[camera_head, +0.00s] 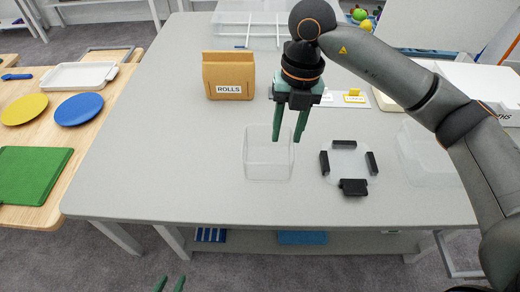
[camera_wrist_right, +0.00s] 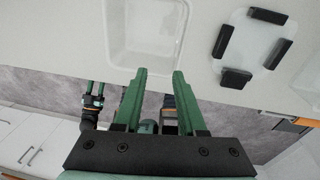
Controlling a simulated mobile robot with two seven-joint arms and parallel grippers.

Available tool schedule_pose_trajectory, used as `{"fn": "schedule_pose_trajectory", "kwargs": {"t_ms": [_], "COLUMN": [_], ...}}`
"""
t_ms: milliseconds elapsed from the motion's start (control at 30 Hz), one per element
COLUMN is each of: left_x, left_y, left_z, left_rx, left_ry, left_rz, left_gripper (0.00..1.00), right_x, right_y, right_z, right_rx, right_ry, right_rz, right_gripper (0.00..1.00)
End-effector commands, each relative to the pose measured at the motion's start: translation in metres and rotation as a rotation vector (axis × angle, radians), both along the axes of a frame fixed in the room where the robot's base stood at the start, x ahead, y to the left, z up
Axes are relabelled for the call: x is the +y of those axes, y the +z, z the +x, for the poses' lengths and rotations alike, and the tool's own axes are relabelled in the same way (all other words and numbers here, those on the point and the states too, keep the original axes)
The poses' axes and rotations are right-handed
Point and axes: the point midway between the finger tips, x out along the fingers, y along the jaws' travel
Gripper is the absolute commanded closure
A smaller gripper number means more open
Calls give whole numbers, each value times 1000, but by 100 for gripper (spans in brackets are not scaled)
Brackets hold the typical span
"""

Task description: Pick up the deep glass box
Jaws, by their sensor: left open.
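A clear, deep glass box (camera_head: 268,167) stands open-topped on the grey table, near its front edge. It also shows in the right wrist view (camera_wrist_right: 150,45), just beyond the fingertips. My right gripper (camera_head: 287,141) points down over the box's upper right part, its green fingers apart and nothing between them. In the right wrist view the right gripper (camera_wrist_right: 160,73) is seen with a clear gap between its fingers. Whether the fingers touch the box wall cannot be told. My left gripper (camera_head: 169,284) shows only its green fingertips, low in front of the table, apart and empty.
A brown ROLLS holder (camera_head: 228,75) and a clear divided tray (camera_head: 248,25) are behind. The table's left part is free.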

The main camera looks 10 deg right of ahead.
Motion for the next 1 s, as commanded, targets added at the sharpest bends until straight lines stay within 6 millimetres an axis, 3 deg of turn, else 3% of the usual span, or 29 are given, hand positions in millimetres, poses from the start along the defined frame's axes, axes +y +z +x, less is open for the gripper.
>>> {"fn": "schedule_pose_trajectory", "kwargs": {"t_ms": [67,167,500,767,1000], "left_x": [0,0,0,0,0], "left_y": [-1,-1,3,6,11], "left_z": [0,0,0,0,0], "left_rx": [0,0,0,1,1], "left_ry": [0,0,0,0,0], "left_rz": [0,0,0,0,0], "left_gripper": [54,54,54,54,54], "right_x": [-17,-26,-26,-27,-29], "right_y": [9,8,-48,-69,-104], "right_z": [7,10,10,12,16], "right_rx": [-30,-41,-40,-38,-38], "right_ry": [-43,-68,-67,-66,-65], "right_rz": [-74,-112,-112,-110,-109], "right_gripper": [60,60,60,60,60]}}
